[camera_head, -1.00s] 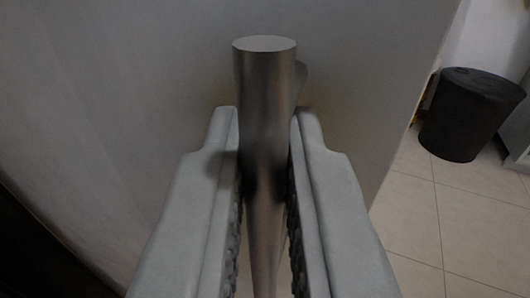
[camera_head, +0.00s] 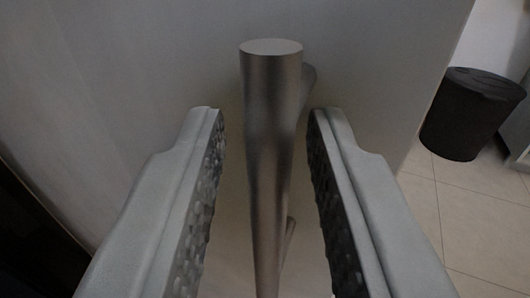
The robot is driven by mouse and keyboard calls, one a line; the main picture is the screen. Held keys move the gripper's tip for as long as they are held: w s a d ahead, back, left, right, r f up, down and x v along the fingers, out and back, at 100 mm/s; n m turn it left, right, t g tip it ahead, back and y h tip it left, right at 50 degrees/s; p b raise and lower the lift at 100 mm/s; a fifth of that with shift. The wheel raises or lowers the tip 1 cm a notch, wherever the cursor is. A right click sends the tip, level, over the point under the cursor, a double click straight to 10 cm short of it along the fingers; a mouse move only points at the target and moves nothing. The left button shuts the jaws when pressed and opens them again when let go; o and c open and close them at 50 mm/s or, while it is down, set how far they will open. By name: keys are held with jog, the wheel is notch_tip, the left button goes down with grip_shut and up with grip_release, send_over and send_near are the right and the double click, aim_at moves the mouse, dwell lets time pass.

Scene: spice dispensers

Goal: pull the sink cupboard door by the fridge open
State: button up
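The cupboard door (camera_head: 150,75) is a plain pale grey panel filling most of the view behind the handle. Its right edge shows at the upper right, with floor beyond it. The bar handle (camera_head: 271,140) is a round metal upright bar, with a mount behind its top joining the door. My gripper (camera_head: 264,112) is open, one finger on each side of the bar. Gaps show between the bar and both fingers, so neither appears to touch it.
A black round bin (camera_head: 470,115) stands on the tiled floor (camera_head: 465,215) at the right, beyond the door's edge. Open floor shows below it. A dark area lies at the lower left. A pale cabinet piece shows at the far right edge.

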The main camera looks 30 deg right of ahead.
jog(key=v, duration=1.7)
jog(key=shift+s+a, duration=0.15)
